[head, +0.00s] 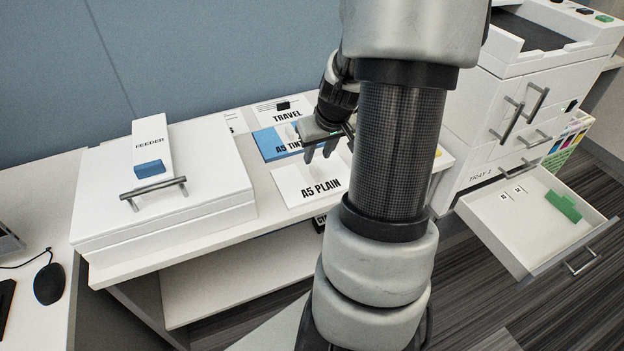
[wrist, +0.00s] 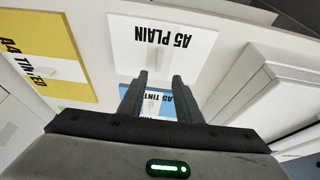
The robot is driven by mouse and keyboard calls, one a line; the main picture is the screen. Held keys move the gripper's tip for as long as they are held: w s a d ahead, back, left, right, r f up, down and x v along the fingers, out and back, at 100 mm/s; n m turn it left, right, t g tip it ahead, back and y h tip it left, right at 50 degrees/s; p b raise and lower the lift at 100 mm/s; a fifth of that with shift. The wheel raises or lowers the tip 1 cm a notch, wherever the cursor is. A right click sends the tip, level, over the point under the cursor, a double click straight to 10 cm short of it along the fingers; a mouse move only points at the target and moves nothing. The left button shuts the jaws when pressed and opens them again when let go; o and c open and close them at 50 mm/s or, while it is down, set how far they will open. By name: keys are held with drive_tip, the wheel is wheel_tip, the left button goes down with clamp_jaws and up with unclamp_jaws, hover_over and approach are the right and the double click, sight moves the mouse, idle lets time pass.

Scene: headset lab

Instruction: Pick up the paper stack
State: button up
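Several labelled paper stacks lie on the white counter. The white A5 PLAIN stack (head: 293,190) is nearest the front; it also shows in the wrist view (wrist: 150,61). Behind it is the blue-and-white A5 TINT stack (head: 266,148), its label partly hidden by my gripper; my fingers also partly cover it in the wrist view. A yellow-and-white A4 TINTED stack (wrist: 62,32) shows at left in the wrist view. My gripper (head: 318,156) is above the A5 stacks, fingers apart, with nothing visible between them. Whether the fingertips touch any paper cannot be told.
A white box labelled FEEDER (head: 170,205) with a bar handle stands left of the stacks. A white printer (head: 500,110) with an open drawer (head: 535,245) is at right. A mouse (head: 49,284) lies at lower left.

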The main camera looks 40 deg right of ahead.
sight(314, 170)
drive_tip(key=x, duration=0.2)
drive_tip(key=shift+w+f, duration=0.15)
drive_tip(key=shift+f, duration=0.2)
drive_tip(key=x, duration=0.1)
drive_tip(key=b+x, duration=0.1)
drive_tip(key=x, duration=0.2)
drive_tip(key=shift+s+d+f, duration=0.15)
drive_tip(key=shift+s+f, duration=0.15)
drive_tip(key=shift+w+f+b, duration=0.2)
drive_tip(key=shift+f+b, duration=0.1)
drive_tip(key=shift+f, duration=0.05)
clamp_jaws()
